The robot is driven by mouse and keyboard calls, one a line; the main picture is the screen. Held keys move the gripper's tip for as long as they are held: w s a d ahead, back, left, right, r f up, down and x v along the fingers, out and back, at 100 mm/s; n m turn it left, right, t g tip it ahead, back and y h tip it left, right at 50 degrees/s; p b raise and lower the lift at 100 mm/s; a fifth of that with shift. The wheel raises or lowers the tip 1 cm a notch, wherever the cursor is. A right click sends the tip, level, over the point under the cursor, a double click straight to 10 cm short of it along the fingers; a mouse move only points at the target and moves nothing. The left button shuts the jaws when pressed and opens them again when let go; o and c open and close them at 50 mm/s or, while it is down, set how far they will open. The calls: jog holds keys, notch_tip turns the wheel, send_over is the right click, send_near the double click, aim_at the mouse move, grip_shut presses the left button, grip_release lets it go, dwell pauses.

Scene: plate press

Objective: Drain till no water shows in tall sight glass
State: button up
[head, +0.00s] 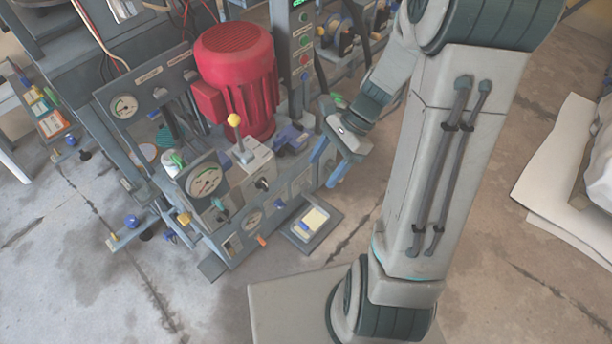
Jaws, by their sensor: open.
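The plate press unit (240,215) stands left of centre in the head view, with gauges, knobs and small valves on its front. I cannot make out a tall sight glass or any water level in it. Small handles show on the front: a green one (220,204), an orange one (262,240) and a blue knob (131,221). My gripper (329,163) has blue fingers and is at the right end of the unit, open, with nothing seen between the fingers. Whether it touches the unit is unclear.
A red motor (237,75) stands on top of the unit, with a yellow-knobbed lever (234,120) in front of it. A dark tray (311,226) lies at its foot. A white sheet (560,180) lies at the right. The floor at lower left is clear.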

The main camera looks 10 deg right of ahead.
jog(key=w+d+f+m+t+y+b, duration=0.1)
jog(key=w+f+m+y+b, duration=0.35)
jog(key=f+m, duration=0.65)
jog(key=m+t+b, duration=0.7)
jog(key=m+t, duration=0.9)
jog(key=m, duration=1.3)
send_near(308, 188)
jog(key=shift+h, duration=0.25)
jog(key=b+x, duration=0.4)
jog(key=x, duration=0.3)
jog(key=shift+w+a, duration=0.2)
jog(key=shift+a, duration=0.15)
jog(key=shift+w+a+b, duration=0.3)
jog(key=shift+w+a, duration=0.1)
jog(key=shift+w, duration=0.2)
jog(key=shift+r, duration=0.1)
jog(key=c, duration=1)
